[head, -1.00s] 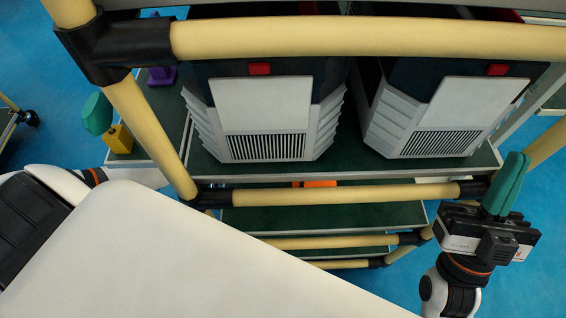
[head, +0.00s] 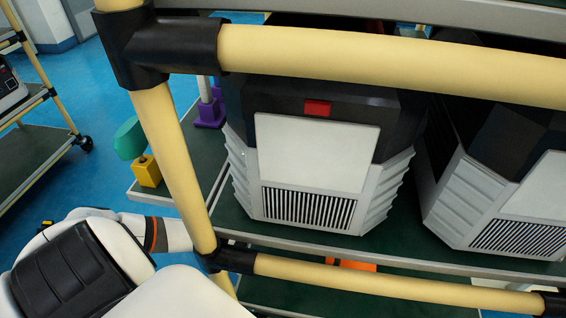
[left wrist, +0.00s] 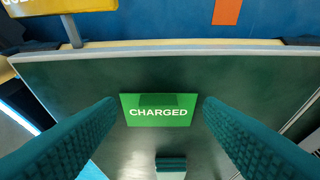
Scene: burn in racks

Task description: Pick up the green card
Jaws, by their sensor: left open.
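The green card (left wrist: 157,118), marked CHARGED in white letters, shows in the left wrist view against a dark green shelf surface (left wrist: 160,70). I cannot tell whether it lies flat or stands off the surface. My left gripper (left wrist: 159,105) is open, with one teal finger on each side of the card. Gaps show between both fingertips and the card's edges. In the head view my left arm runs in at the lower left behind a rack post, and its gripper is not visible there. My right gripper is in neither current view.
A cream rack post (head: 170,150) and rails (head: 370,60) stand close in front. Grey-white machines (head: 310,150) fill the shelf behind them. A teal oval on a yellow block (head: 146,171) and a purple base (head: 208,113) stand left. A yellow plate (left wrist: 60,6) shows at upper left.

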